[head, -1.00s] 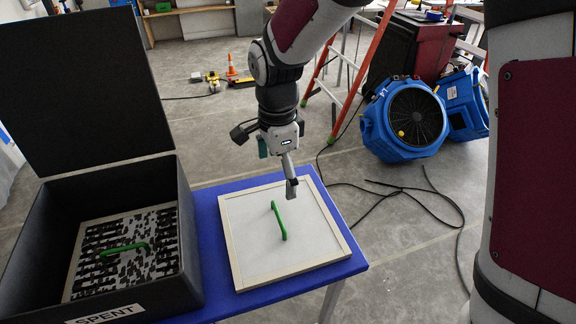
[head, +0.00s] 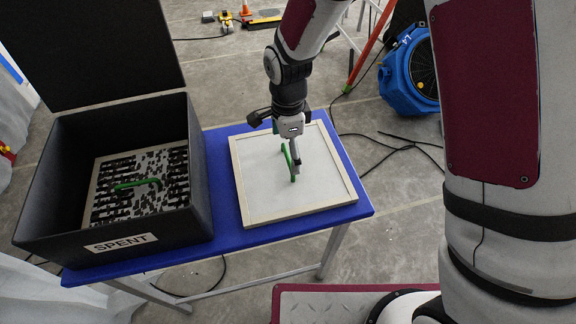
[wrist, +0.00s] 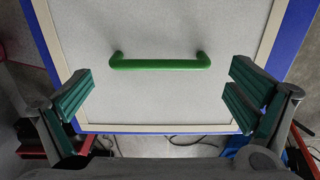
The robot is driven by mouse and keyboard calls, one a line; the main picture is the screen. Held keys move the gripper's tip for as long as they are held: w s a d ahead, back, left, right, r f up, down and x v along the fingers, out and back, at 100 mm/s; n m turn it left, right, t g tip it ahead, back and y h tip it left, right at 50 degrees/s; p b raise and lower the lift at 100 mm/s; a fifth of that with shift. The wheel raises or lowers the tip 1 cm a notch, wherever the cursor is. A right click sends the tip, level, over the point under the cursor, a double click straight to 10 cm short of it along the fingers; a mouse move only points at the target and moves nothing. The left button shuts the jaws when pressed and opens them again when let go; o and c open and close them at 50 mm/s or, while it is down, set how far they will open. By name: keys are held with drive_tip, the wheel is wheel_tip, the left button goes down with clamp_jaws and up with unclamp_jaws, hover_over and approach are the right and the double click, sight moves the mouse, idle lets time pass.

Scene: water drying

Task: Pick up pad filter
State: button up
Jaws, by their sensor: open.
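The pad filter (head: 260,199) is a square white panel with a pale frame, lying flat on the blue table. A green bar handle (head: 285,158) stands up from its middle. My gripper (head: 293,172) is over the panel, beside the handle in the head view, and hides part of it. In the wrist view the pad filter (wrist: 165,98) fills the middle, and the green handle (wrist: 160,64) lies crosswise ahead of my gripper (wrist: 160,98). The two green-padded fingers are spread wide, with nothing between them.
A black open-lidded box (head: 205,190) labelled SPENT stands left on the blue table (head: 232,237). It holds a dirty filter (head: 112,170) with a green handle. A blue fan (head: 400,85), an orange ladder (head: 370,45) and floor cables (head: 385,150) lie beyond the table.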

sight(288, 157)
drive_tip(key=shift+f, duration=1.55)
drive_tip(key=shift+c, duration=0.2)
drive_tip(key=c, duration=1)
drive_tip(key=shift+o, duration=0.2)
drive_tip(key=shift+r, duration=0.5)
drive_tip(key=r, duration=0.2)
drive_tip(key=shift+s+r, duration=0.4)
drive_tip(key=s+d+r, duration=0.1)
drive_tip(key=s, duration=1.4)
drive_tip(key=shift+r, duration=0.15)
